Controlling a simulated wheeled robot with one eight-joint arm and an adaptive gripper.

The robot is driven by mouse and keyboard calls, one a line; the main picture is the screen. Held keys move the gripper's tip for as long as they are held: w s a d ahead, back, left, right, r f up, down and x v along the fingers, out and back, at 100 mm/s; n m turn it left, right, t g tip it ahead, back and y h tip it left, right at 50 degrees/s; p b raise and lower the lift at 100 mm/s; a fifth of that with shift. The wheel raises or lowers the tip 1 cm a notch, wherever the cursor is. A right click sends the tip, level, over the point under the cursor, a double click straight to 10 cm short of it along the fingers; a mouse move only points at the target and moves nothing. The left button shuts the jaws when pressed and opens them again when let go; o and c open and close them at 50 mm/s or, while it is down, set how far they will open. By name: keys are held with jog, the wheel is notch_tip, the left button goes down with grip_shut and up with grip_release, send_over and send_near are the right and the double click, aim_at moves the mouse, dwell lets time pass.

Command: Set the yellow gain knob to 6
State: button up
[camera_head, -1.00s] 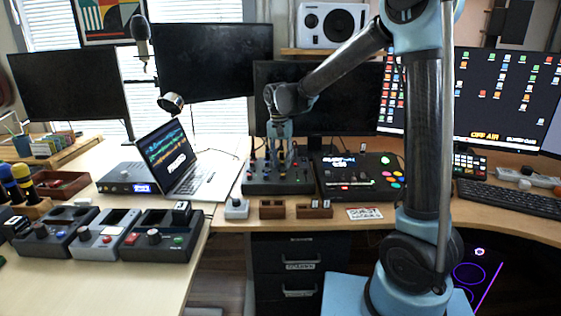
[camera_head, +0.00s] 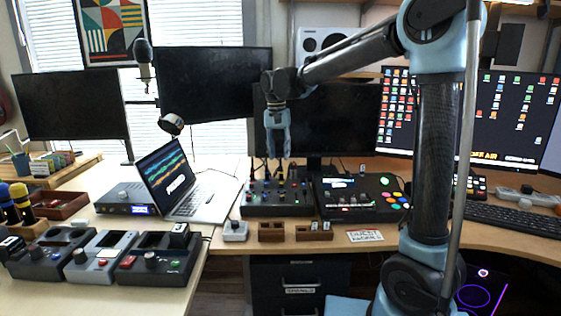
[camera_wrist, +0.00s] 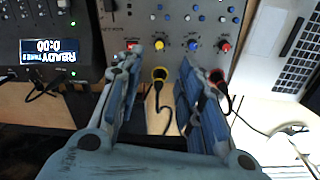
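The dark audio panel (camera_head: 277,208) with knobs and cables stands on the desk below my gripper (camera_head: 278,155). In the wrist view, its front row shows a small yellow knob (camera_wrist: 159,45), a blue knob (camera_wrist: 193,45) and a red knob (camera_wrist: 225,46). My gripper (camera_wrist: 158,66) is open and empty, its fingers spread to either side of the yellow knob's column in that view. In the head view it hangs above the panel, apart from it. The yellow knob's pointer and scale are too small to read.
A laptop (camera_head: 172,178) stands left of the panel, a pad controller (camera_head: 361,197) right. Small wooden trays (camera_head: 271,231) lie in front.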

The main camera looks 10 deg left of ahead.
jog(key=shift+r, duration=0.15)
jog(key=shift+c, duration=0.3)
jog(key=shift+c, duration=1)
notch_tip(320, 180, up, 5)
jog(key=n, duration=1.1)
send_over(281, 185)
jog(key=f, duration=1.7)
jog(key=shift+w, duration=0.4)
jog(key=shift+r, duration=0.1)
grip_shut()
